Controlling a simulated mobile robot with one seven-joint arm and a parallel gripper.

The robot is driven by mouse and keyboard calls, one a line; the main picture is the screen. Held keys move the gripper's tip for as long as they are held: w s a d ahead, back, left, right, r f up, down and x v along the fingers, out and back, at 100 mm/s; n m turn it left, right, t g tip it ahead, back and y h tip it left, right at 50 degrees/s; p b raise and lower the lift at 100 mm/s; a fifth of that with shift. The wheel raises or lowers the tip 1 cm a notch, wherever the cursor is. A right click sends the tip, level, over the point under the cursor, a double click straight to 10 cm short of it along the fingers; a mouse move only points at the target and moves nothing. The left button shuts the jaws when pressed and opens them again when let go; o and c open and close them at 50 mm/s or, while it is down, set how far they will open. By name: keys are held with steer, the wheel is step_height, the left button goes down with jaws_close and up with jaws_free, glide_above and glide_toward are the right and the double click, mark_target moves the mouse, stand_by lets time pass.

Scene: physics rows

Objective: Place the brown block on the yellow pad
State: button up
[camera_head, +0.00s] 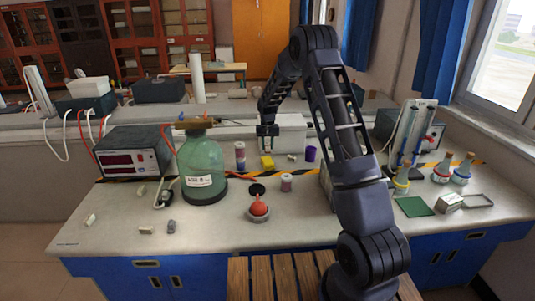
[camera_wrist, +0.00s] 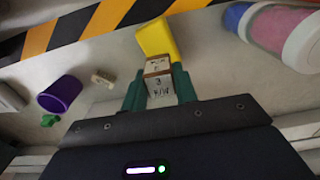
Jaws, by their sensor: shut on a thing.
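The brown block (camera_wrist: 158,68) shows in the wrist view between the two green fingers of my gripper (camera_wrist: 160,88). It has brown edges and pale faces with dark writing. My gripper is shut on it. The yellow pad (camera_wrist: 158,38) lies just beyond the block in the wrist view, partly covered by it; I cannot tell whether they touch. In the head view the yellow pad (camera_head: 267,162) lies on the bench, below my gripper (camera_head: 267,142) in the picture. I cannot make out the block in the head view.
A purple cup (camera_head: 310,153), a small pale block (camera_wrist: 103,78) and a green piece (camera_wrist: 50,120) are nearby. A large green bottle (camera_head: 203,168) is left. Striped tape (camera_wrist: 100,22) runs behind.

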mark_target(267, 152)
steer(key=shift+f, duration=2.25)
steer(key=shift+f, duration=0.15)
steer(key=o, duration=1)
steer(key=shift+c, duration=0.2)
